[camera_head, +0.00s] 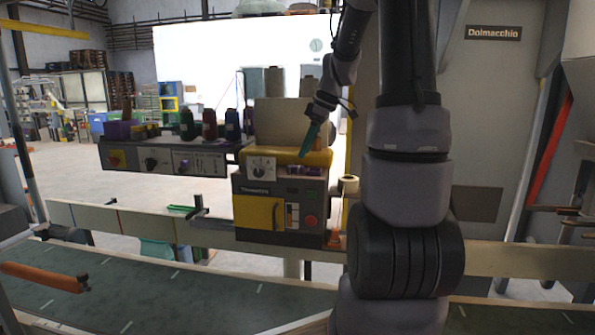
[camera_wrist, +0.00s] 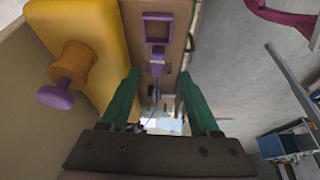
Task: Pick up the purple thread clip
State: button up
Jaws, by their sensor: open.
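Purple parts (camera_head: 305,171) sit on the front ledge of the sack filler (camera_head: 262,205), just below my gripper (camera_head: 305,150). In the wrist view a square purple frame (camera_wrist: 157,16) and a smaller purple piece (camera_wrist: 150,66) lie on a brownish surface, ahead of my gripper (camera_wrist: 158,78). I cannot tell for certain which of these is the thread clip. My gripper has green fingers, spread apart with nothing between them. The smaller purple piece shows between and beyond the fingertips, apart from them.
Thread cones (camera_head: 210,125) and a purple box (camera_head: 117,130) stand on the left control panel (camera_head: 165,157). A conveyor belt (camera_head: 180,290) runs in front.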

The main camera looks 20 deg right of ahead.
aim_at(299, 166)
jog(key=shift+x, duration=2.7)
jog(key=shift+w+d, duration=0.1)
jog(key=shift+d, duration=0.15)
grip_shut()
